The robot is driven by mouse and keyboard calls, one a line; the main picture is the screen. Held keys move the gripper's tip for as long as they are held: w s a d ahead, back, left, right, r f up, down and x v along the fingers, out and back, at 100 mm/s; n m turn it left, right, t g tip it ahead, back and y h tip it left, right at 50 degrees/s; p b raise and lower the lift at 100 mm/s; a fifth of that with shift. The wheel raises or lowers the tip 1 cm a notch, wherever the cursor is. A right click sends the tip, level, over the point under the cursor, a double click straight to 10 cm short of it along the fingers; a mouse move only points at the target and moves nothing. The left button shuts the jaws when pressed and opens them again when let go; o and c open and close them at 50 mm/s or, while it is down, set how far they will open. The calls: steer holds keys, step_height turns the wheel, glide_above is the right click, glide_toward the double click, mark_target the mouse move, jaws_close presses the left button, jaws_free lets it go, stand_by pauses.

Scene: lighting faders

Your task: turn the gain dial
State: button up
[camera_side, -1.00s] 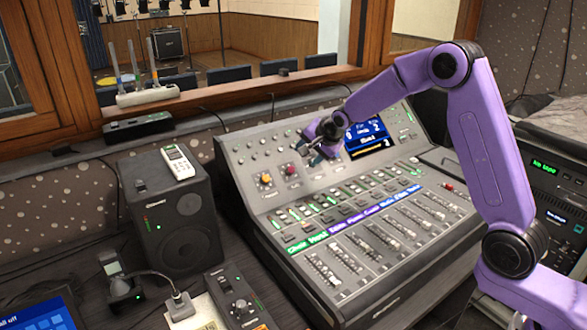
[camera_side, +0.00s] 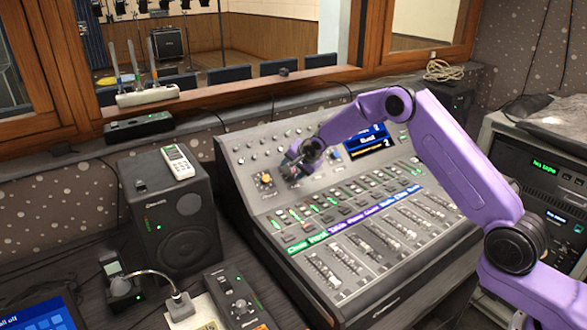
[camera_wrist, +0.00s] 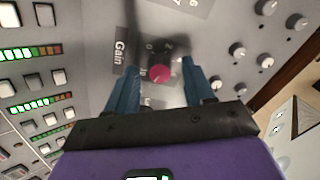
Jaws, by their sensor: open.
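The gain dial (camera_wrist: 160,74) is a knob with a pink-red cap on a dark base, beside a black "Gain" label (camera_wrist: 119,54) in the wrist view. My gripper (camera_wrist: 164,82) is open, with its two blue fingers on either side of the dial and a gap to each. The fingers overlap the panel markings near the dial. I cannot tell there whether the fingertips touch the panel.
An orange knob (camera_side: 265,180) is just left of my gripper, and a blue knob (camera_side: 336,155) is to its right. The console (camera_side: 245,205) has a lit screen (camera_side: 366,140) behind and several faders in front. Small grey knobs (camera_wrist: 264,60) are at the right in the wrist view.

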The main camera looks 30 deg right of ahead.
jaws_close()
steer(key=shift+n, duration=0.3)
